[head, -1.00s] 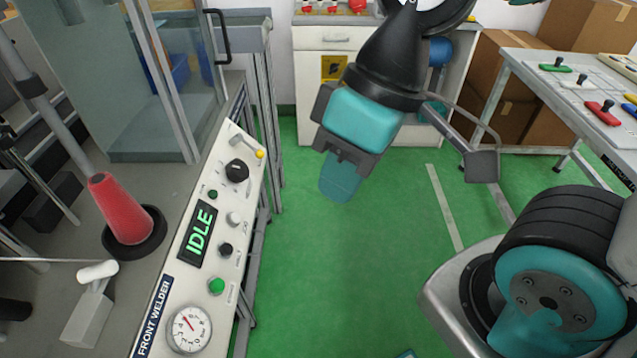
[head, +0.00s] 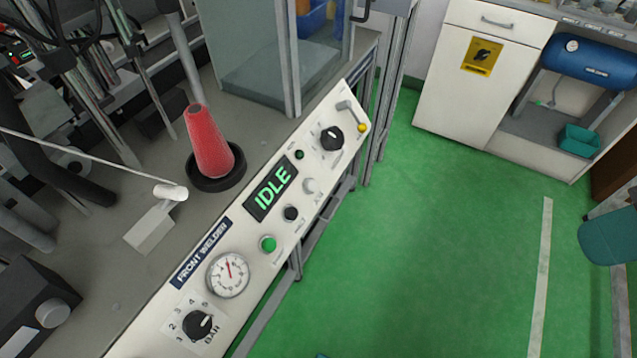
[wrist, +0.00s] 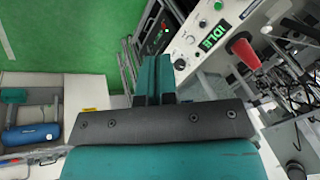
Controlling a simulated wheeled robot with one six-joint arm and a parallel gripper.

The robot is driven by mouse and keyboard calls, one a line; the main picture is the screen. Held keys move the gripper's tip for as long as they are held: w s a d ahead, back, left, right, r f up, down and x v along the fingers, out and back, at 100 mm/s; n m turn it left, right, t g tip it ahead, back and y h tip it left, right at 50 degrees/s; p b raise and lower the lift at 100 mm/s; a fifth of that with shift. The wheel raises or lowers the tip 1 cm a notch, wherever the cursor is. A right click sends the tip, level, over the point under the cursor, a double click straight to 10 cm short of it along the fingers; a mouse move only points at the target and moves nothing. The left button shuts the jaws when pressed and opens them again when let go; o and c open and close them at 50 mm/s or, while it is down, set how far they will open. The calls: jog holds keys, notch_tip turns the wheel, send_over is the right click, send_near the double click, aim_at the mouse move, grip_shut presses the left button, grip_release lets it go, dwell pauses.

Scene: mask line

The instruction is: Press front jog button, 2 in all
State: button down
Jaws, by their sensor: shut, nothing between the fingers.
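The front welder's control panel (head: 250,232) runs diagonally through the head view, with a green-lit IDLE display (head: 271,189). The small pale grey button (head: 310,186) to the right of the display appears to be the jog button; its label is hard to read. A black button (head: 291,213) and a green button (head: 268,244) lie below it.
A red cone-shaped piece (head: 209,142) stands on the welder's deck beside the panel. Green floor (head: 430,240) is open to the right; a white cabinet (head: 477,75) stands behind.

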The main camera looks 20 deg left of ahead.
aim_at(311, 186)
jog(key=w+a+f+t+y+b, duration=0.35)
jog(key=w+a+f+t, duration=0.35)
jog(key=w+a+f, duration=0.8)
jog(key=a+f+n+t+y+b, duration=0.3)
jog(key=a+f+n+y, duration=0.2)
jog(key=a+f, duration=0.3)
jog(key=shift+s+a+n+y+b, duration=0.3)
jog(key=shift+s+a+y, duration=0.2)
jog(key=shift+a, duration=0.45)
jog(key=shift+f, duration=0.1)
jog(key=a+f+b, duration=0.1)
jog(key=a+b, duration=0.1)
jog(key=b, duration=0.3)
jog(key=a+f+b, duration=0.2)
jog(key=b, duration=0.3)
jog(key=a+f+b, duration=0.2)
jog(key=b, duration=0.4)
jog(key=shift+w+a+f, duration=0.2)
jog(key=shift+w+a, duration=0.1)
jog(key=shift+a, duration=0.05)
